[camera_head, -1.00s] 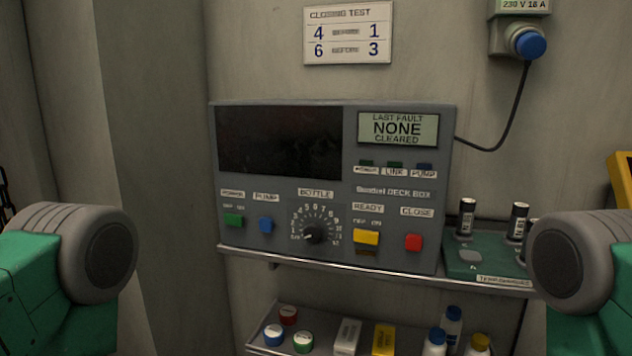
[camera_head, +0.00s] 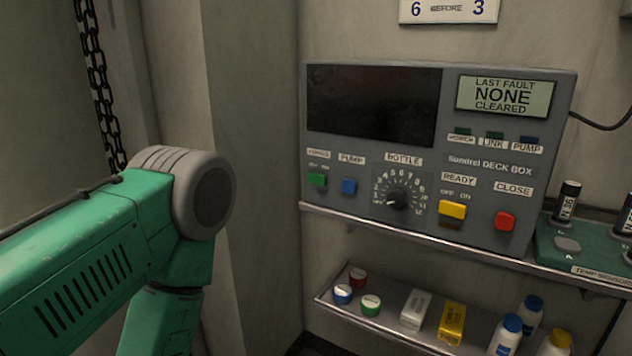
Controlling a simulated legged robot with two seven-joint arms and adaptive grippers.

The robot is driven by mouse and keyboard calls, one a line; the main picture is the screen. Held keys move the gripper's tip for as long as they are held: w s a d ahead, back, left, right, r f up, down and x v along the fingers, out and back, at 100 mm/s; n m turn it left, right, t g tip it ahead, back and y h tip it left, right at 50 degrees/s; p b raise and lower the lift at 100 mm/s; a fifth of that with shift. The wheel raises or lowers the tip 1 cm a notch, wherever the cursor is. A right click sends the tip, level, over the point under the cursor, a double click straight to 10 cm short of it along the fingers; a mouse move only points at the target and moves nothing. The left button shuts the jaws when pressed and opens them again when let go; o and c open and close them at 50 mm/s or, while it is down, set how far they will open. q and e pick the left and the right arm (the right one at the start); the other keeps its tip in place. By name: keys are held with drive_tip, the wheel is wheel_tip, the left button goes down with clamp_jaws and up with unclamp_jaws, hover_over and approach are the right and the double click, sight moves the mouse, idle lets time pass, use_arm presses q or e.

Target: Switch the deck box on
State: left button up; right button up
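The grey deck box (camera_head: 335,222) stands on the upper metal shelf against the wall. Its large screen (camera_head: 373,105) is dark, and its small display (camera_head: 504,96) reads "LAST FAULT NONE CLEARED". A green power switch (camera_head: 317,180) sits at its lower left, beside a blue pump button (camera_head: 349,186). A bottle dial (camera_head: 397,199), a yellow ready switch (camera_head: 452,210) and a red close button (camera_head: 504,221) are further right. The small lamps above the labels look unlit. My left arm shows at the left, apart from the box; its gripper is out of view. My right gripper is not in view.
A green sensor tray (camera_head: 560,262) with black cylinders stands right of the box. The lower shelf (camera_head: 335,305) holds small capped jars, cartons and bottles (camera_head: 508,335). A chain (camera_head: 100,85) hangs at the left. The space before the box is clear.

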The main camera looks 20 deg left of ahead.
use_arm(q)
clamp_jaws()
idle(1.0)
